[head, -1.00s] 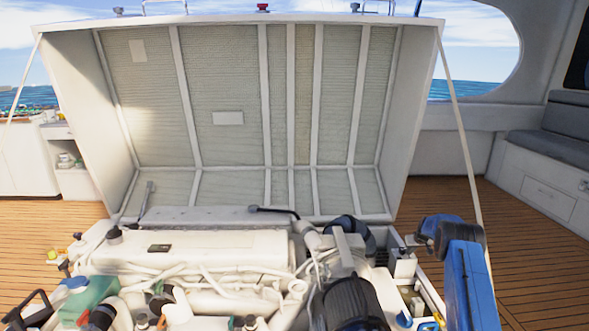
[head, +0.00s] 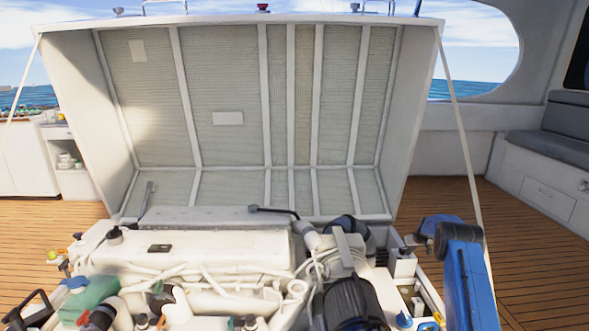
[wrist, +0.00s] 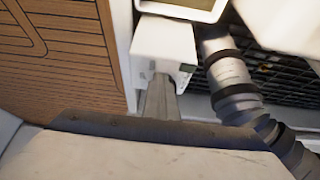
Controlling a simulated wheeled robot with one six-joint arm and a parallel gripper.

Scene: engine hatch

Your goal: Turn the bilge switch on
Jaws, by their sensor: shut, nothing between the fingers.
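A white box (wrist: 165,45) with small dark marks on its side is at the upper middle of the wrist view. I cannot tell for sure that it is the bilge switch, and no switch lever shows clearly. My gripper (wrist: 160,84) is shut and empty. Its narrow grey fingers point at the lower front of this box and overlap it in the picture. I cannot tell whether they touch it. In the head view, my blue arm stands at the lower right, and the fingers cannot be made out there. A small white box (head: 403,263) is just left of the arm.
A ribbed grey hose (wrist: 232,85) runs close to the right of the box, over a dark grating (wrist: 275,75). Wooden deck (wrist: 55,50) lies to the left. The white engine (head: 200,250) fills the hatch under the raised lid (head: 230,150).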

